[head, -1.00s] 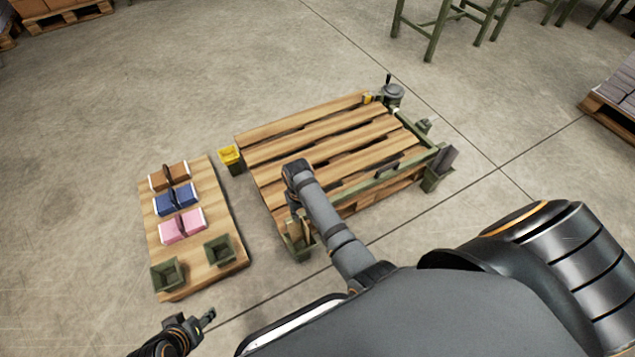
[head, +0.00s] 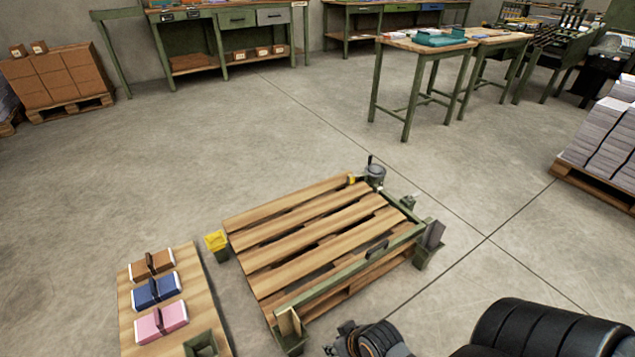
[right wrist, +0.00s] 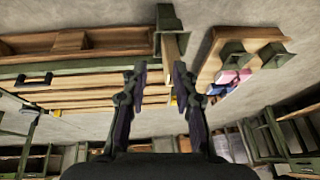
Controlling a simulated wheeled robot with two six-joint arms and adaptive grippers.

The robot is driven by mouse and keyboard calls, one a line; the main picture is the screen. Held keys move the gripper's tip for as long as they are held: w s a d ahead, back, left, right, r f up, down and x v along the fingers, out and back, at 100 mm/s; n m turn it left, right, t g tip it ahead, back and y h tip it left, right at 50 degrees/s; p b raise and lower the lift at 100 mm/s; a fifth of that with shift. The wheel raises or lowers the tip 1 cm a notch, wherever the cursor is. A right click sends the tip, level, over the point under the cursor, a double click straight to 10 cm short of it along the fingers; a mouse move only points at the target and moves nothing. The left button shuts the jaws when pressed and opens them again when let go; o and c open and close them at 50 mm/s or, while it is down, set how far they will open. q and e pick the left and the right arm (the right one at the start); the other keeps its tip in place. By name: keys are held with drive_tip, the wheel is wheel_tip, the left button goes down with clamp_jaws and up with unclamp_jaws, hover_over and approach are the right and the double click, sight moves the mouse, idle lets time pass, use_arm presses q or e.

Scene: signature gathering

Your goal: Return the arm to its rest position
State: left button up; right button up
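My right gripper (right wrist: 160,72) is open in the right wrist view, its two dark fingers apart with nothing held between them. In the head view only a dark part of my right arm (head: 368,341) shows at the bottom edge, just in front of the pallet; its fingertips cannot be made out there. My left gripper is out of the head view. The wooden pallet (head: 318,232) with a green frame stands on the floor and also shows at the left of the right wrist view (right wrist: 85,98).
A wooden board (head: 205,300) at left carries brown (head: 152,266), blue (head: 157,291) and pink (head: 161,323) bundles and a green bin (head: 201,345). A yellow bin (head: 216,244) is beside the pallet. Tables (head: 425,45) and paper stacks (head: 600,140) stand farther off. Floor between is clear.

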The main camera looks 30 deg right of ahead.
use_arm(q)
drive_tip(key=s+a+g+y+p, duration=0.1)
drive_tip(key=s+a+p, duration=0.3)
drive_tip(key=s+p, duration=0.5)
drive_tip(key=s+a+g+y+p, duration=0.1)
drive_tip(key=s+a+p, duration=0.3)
drive_tip(key=p, duration=2)
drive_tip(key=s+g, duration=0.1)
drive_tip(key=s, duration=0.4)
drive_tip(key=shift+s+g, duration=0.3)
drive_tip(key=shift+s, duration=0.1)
use_arm(e)
drive_tip(key=s+d+g+h, duration=0.1)
drive_tip(key=s+d, duration=0.3)
drive_tip(key=s, duration=0.5)
drive_tip(key=s+d+g+h, duration=0.1)
drive_tip(key=s+d, duration=0.3)
drive_tip(key=s, duration=0.5)
drive_tip(key=shift+s+g, duration=0.4)
drive_tip(key=shift+g, duration=0.4)
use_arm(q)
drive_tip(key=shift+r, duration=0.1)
